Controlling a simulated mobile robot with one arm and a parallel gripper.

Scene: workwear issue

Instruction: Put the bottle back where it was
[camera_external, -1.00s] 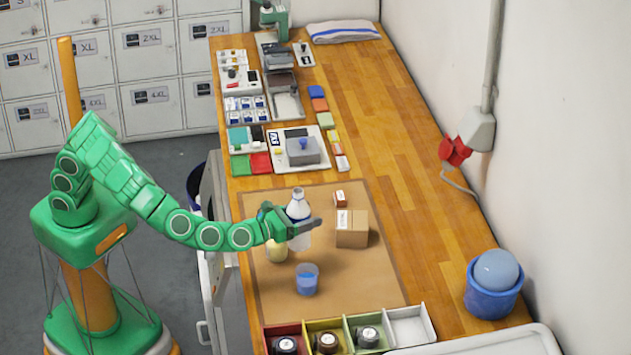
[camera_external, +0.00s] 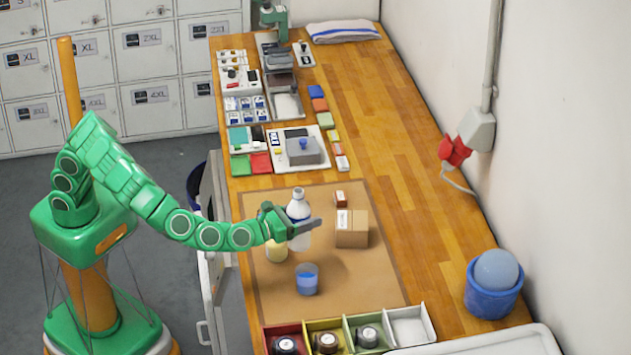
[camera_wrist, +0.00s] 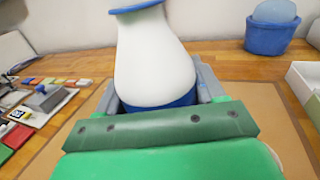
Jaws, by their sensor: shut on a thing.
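The bottle (camera_external: 299,206) is white with a blue band and stands upright between the fingers of my gripper (camera_external: 301,228). In the wrist view the bottle (camera_wrist: 152,60) fills the middle, with a grey finger on each side of it. My gripper (camera_wrist: 155,95) is shut on the bottle. The bottle is over the brown mat (camera_external: 350,282); whether its base touches the mat is hard to tell. A clear cup with blue liquid (camera_external: 307,280) stands on the mat in front of it. A jar with pale yellow contents (camera_external: 277,250) stands beside it, partly under my gripper.
A row of coloured bins (camera_external: 345,330) lines the mat's near edge. A blue tub with a ball (camera_external: 493,285) stands at right. The bench's right side is mostly clear.

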